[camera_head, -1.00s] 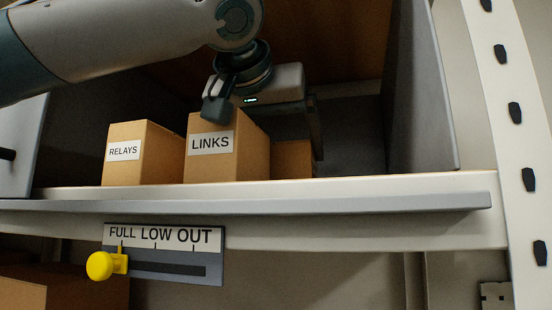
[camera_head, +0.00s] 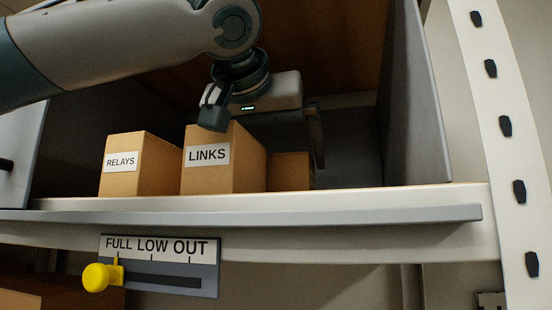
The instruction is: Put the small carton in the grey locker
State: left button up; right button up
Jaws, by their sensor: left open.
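Three brown cartons stand on the grey locker's floor: one labelled RELAYS (camera_head: 121,178), a taller one labelled LINKS (camera_head: 209,176), and a smaller plain one (camera_head: 291,172) to the right, partly hidden behind LINKS. The grey locker (camera_head: 414,110) is open at the front, with grey side walls and a brown back. My left gripper (camera_head: 265,129) reaches in from the upper left and is open. One finger is in front of the top of LINKS; the other hangs at the small carton's upper right. Contact cannot be told. My right gripper is not in view.
A pale shelf edge (camera_head: 380,205) runs across the front. Below it hangs a FULL LOW OUT plate (camera_head: 160,265) with a yellow knob (camera_head: 96,277) at FULL. A white perforated upright (camera_head: 507,160) stands at right. The locker floor right of the cartons is clear.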

pick_arm(q)
jog(key=shift+s+a, duration=0.15)
jog(key=shift+s, duration=0.3)
jog(key=shift+b+v, duration=2.3)
jog(key=shift+v, duration=3.1)
